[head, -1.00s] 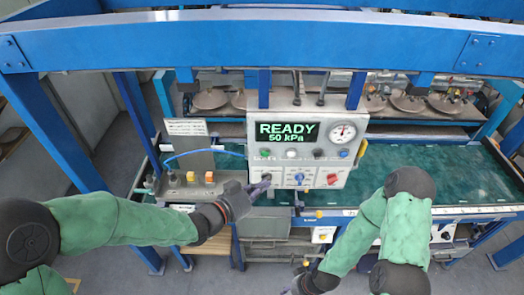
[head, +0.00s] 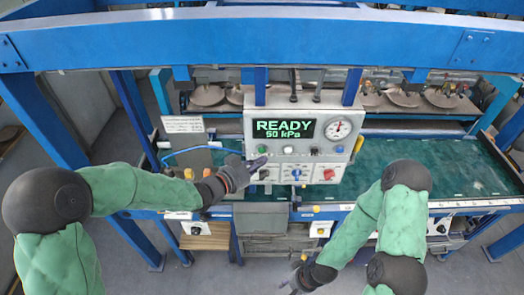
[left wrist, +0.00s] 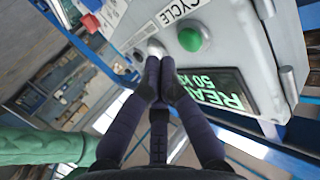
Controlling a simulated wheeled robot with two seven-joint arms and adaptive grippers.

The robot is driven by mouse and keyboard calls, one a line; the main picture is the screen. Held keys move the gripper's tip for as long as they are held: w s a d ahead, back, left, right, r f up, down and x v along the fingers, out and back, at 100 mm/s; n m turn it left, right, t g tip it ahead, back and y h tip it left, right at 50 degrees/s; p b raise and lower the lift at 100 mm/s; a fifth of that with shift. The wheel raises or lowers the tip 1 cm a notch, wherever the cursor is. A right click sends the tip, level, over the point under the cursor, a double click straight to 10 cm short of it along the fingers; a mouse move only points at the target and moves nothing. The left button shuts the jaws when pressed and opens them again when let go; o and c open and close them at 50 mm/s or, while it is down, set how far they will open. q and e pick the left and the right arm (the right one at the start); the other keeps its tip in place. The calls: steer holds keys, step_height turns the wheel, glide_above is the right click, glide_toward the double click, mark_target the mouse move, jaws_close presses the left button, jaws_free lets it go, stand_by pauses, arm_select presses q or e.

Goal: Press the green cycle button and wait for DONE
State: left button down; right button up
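The grey control panel (head: 350,110) carries a display (head: 285,129) reading READY 50 kPa. The green button (head: 262,149) sits below the display at the left of the button row. It also shows in the left wrist view as a green dome (left wrist: 190,40) near a CYCLE label (left wrist: 178,13). My left gripper (head: 260,162) is just below the green button in the head view. In the left wrist view its fingertips (left wrist: 159,77) are together with nothing between them, beside the green button and apart from it. My right gripper (head: 294,284) hangs low; its fingers are too small to judge.
Below are a blue knob (head: 296,173) and a red knob (head: 328,174). A pressure gauge (head: 338,130) is at upper right. A blue beam (head: 250,40) crosses above.

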arm_select(q)
steer(key=shift+w, duration=0.45)
steer(key=shift+w, duration=0.2)
stand_by(1.1)
steer(key=shift+w, duration=0.25)
steer(key=shift+w, duration=0.4)
stand_by(0.9)
steer(key=shift+s, duration=0.1)
steer(key=shift+s+b, duration=0.5)
steer(key=shift+s, duration=0.25)
